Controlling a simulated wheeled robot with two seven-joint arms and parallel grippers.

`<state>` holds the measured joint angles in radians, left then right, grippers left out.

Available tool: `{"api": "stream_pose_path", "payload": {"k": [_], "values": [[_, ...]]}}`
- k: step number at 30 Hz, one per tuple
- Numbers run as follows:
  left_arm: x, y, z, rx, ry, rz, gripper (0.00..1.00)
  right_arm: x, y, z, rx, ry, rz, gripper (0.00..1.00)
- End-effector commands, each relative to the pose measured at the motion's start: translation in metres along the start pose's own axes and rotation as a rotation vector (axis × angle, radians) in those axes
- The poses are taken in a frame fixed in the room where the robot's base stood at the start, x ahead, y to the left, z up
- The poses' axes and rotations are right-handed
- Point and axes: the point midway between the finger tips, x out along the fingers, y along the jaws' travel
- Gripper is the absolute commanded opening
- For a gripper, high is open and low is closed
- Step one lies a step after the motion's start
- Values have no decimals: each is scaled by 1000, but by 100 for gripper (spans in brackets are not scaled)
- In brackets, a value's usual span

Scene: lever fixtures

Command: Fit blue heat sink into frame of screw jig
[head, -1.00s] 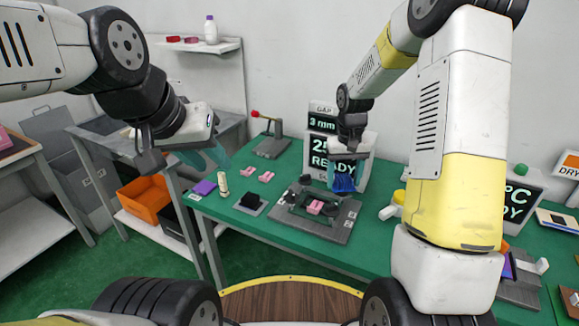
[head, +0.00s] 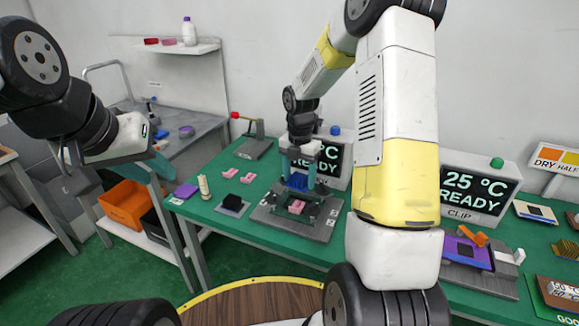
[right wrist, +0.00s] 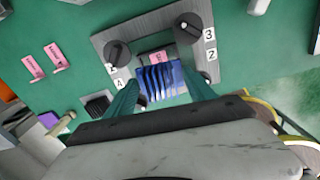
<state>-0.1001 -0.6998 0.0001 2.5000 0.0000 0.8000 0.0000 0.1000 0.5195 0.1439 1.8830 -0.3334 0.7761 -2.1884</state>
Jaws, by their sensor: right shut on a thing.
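The blue heat sink (head: 297,181) is gripped between the teal fingers of my right gripper (head: 298,172). It also shows in the right wrist view (right wrist: 160,82), its fins between the fingertips. The grey screw jig (head: 273,217) lies on the green table under this gripper, with dark knobs and numbered corners in the right wrist view (right wrist: 150,40). A pink piece (head: 297,207) sits in its middle. The heat sink appears just above the jig; I cannot tell if it touches the frame. My left gripper (head: 160,167) is away at the left, its opening unclear.
Pink pieces (head: 238,175), a dark block on a grey pad (head: 233,204), a cream bottle-like piece (head: 204,187) and a purple piece (head: 186,191) lie left of the jig. A lever fixture (head: 254,147) and display (head: 332,163) stand behind. A clip station (head: 480,190) is at right.

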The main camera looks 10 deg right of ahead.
Motion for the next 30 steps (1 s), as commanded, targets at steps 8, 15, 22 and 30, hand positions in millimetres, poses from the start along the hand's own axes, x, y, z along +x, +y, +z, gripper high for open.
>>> {"api": "stream_pose_path", "payload": {"k": [8, 15, 22, 30], "values": [[0, 0, 0, 0, 0, 0, 33, 0, 0, 0, -95, -1, 0, 27], [0, 0, 0, 0, 0, 0, 33, 0, 0, 1, -93, 0, 1, 27], [0, 0, 0, 0, 0, 0, 33, 14, 0, 1, -91, 2, -1, 27], [0, 0, 0, 0, 0, 0, 33, 41, 0, 0, -91, 3, -1, 27]]}}
